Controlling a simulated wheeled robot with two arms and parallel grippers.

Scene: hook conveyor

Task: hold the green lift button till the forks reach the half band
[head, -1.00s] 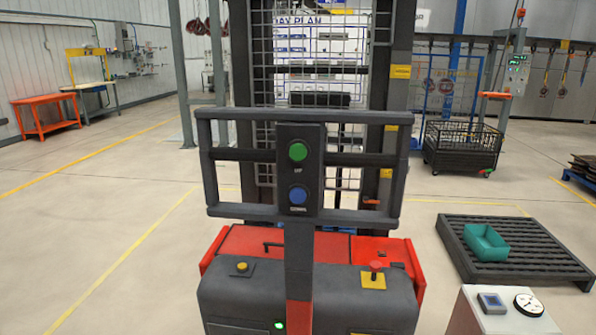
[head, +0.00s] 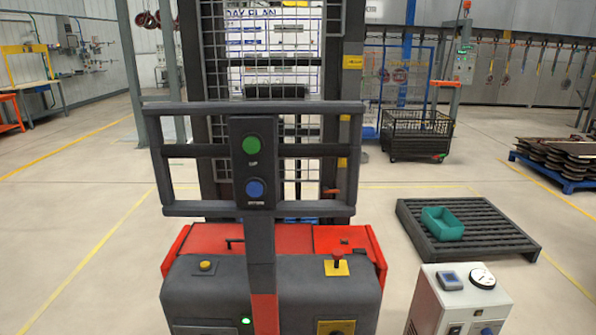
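The green lift button (head: 251,146) sits at the top of a dark upright control plate on the stacker's handle frame (head: 180,109). A blue button (head: 255,188) is below it on the same plate. The stacker's red and dark grey body (head: 285,285) stands in front of me, with its mesh-guarded mast (head: 190,70) behind the handle. The forks and the half band cannot be made out; the mast and body stand in front. Neither of my grippers is in view, and nothing touches the green button.
A black slatted pallet (head: 475,240) with a teal bin (head: 442,223) lies at the right. A white cabinet with a gauge (head: 460,300) stands at the front right. A black wire cage (head: 418,135) stands behind. The floor at the left is clear.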

